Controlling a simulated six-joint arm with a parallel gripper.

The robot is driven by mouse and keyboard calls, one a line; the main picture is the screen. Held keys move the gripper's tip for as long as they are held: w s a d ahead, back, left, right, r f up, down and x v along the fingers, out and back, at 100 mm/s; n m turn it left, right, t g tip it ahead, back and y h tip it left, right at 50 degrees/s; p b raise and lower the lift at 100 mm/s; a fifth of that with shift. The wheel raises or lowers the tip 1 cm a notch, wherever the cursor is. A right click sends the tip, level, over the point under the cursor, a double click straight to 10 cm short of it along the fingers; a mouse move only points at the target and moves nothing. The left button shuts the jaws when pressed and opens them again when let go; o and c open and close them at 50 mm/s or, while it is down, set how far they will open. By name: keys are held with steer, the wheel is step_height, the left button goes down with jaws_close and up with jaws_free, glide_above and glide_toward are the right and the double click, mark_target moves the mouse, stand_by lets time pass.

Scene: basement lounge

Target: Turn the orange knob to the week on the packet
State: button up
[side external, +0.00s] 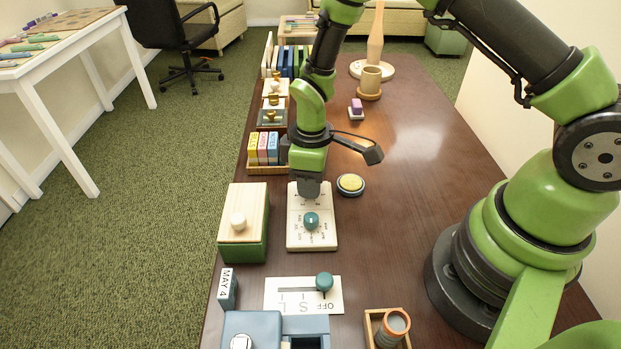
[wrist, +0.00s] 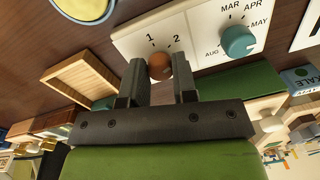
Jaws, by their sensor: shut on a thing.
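The orange knob (wrist: 160,66) sits on a white dial panel (side external: 295,238), with the figures 1 and 2 legible above it in the wrist view. My gripper (wrist: 159,75) is shut on this knob, one finger on each side. The fingers hide the rest of its scale, and I cannot tell where its pointer aims. In the side view my gripper (side external: 310,193) covers the orange knob. A teal knob (side external: 311,221) on the same panel has month names around it. A blue-grey block (side external: 228,287) reads MAY 4. A blue item (wrist: 302,78) at the wrist view's right edge carries letters like KALE.
A green box with a wooden lid (side external: 243,207) stands left of the panel. A tray of coloured packets (side external: 263,150) lies behind it. A yellow-topped disc (side external: 350,185) is right of the panel. A slider plate (side external: 300,297) and a wooden holder (side external: 387,330) are nearer.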

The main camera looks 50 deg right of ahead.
steer(key=m, duration=0.5)
steer(key=shift+m, duration=0.3)
steer(key=m, duration=0.5)
steer(key=shift+a+t, duration=0.1)
steer(key=shift+t, duration=0.2)
steer(key=m, duration=0.5)
steer(key=shift+m, duration=0.4)
steer(key=m, duration=0.5)
steer(key=shift+a+m, duration=0.1)
steer(key=shift+m, duration=0.3)
steer(key=o, duration=0.9)
